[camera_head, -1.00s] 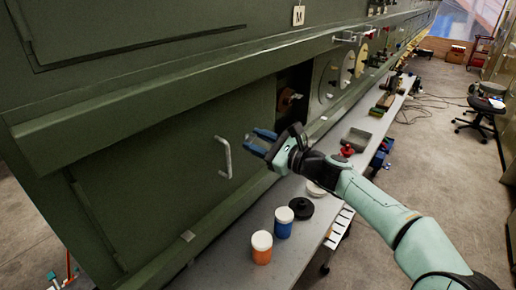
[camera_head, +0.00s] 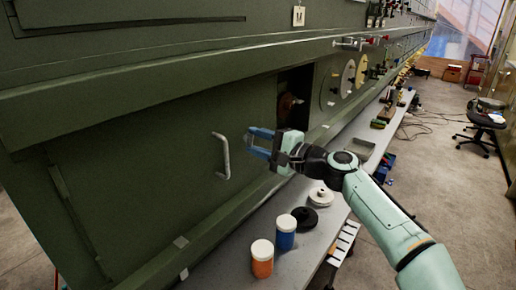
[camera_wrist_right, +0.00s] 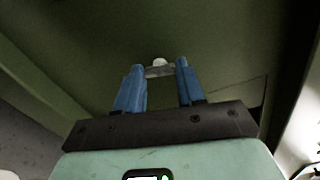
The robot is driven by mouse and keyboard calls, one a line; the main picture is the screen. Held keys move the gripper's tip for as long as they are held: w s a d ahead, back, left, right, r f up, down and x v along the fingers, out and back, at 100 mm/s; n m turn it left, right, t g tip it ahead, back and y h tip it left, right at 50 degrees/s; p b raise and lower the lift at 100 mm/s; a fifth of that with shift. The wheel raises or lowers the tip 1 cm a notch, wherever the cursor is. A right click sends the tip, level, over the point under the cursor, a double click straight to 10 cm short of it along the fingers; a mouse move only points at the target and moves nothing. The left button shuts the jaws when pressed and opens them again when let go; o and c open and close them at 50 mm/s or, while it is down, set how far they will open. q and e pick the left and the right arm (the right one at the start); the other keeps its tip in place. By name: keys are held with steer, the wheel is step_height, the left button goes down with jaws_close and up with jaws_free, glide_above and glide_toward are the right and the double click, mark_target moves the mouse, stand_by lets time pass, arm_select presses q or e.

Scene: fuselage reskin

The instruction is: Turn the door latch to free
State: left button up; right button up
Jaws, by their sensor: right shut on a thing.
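The green door (camera_head: 150,165) fills the left of the head view and has a pale upright bar handle (camera_head: 223,158). My right gripper (camera_head: 250,143) is at the door's face, to the right of that handle. Its two blue fingers also show in the right wrist view (camera_wrist_right: 160,72). They are shut on the door latch (camera_wrist_right: 158,70), a small grey piece with a pale round end. The fingers hide the latch in the head view, and I cannot tell its exact angle. My left gripper is not in view.
Below the door runs a grey bench (camera_head: 222,272) with an orange jar (camera_head: 262,262), a blue jar (camera_head: 285,238), a black disc (camera_head: 303,217) and a grey tray (camera_head: 359,148). A dark opening (camera_head: 294,85) is right of the door.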

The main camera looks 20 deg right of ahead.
steer(key=shift+n+b, duration=0.55)
steer(key=shift+n, duration=0.65)
steer(key=o, duration=1)
steer(key=shift+o, duration=0.2)
steer(key=shift+s, duration=0.1)
